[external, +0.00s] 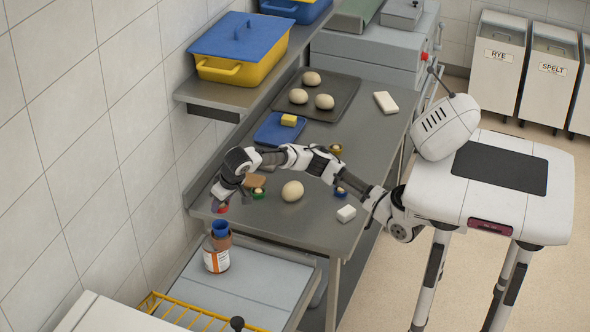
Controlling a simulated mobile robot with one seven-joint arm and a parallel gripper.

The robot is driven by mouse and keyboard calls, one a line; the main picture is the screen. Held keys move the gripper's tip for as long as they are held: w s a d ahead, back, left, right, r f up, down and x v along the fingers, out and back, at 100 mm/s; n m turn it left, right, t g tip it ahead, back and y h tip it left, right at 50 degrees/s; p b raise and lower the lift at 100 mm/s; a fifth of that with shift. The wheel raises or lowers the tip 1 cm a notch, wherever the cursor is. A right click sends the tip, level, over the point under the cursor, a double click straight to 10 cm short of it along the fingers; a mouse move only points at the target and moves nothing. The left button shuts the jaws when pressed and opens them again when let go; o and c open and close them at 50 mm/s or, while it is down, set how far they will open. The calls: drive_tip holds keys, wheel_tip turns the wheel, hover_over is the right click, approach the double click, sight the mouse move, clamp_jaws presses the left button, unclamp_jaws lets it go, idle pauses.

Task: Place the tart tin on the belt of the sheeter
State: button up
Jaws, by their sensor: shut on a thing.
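My gripper (222,202) is at the left, above the front-left end of the steel table, pointing down. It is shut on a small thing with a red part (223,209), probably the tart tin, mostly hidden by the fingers. The pale flat surface in front of the table, with a yellow wire guard (190,312), looks like the belt of the sheeter (260,283). The held thing appears apart from the belt, above and behind a jar.
The belt's middle and right are clear.

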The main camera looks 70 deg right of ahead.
drive_tip(key=s+a+m, duration=0.1)
drive_tip(key=s+a, duration=0.6)
drive_tip(key=a, duration=0.3)
hover_over(243, 296)
drive_tip(key=s, duration=0.1)
drive_tip(key=shift+m+h, duration=0.3)
drive_tip(key=shift+h, duration=0.1)
drive_tip(key=f+p, duration=0.1)
drive_tip(key=f, duration=0.4)
drive_tip(key=f+p, duration=0.1)
drive_tip(key=f, duration=0.5)
drive_tip(key=f+p, duration=0.1)
drive_tip(key=f, duration=0.4)
drive_tip(key=shift+s+a+f, duration=0.15)
drive_tip(key=shift+a+f, duration=0.1)
drive_tip(key=shift+a, duration=0.05)
drive_tip(key=shift+f+p, duration=0.45)
drive_tip(key=shift+f, duration=1.7)
drive_tip(key=shift+f, duration=0.2)
drive_tip(key=o, duration=1)
drive_tip(key=shift+r, duration=0.1)
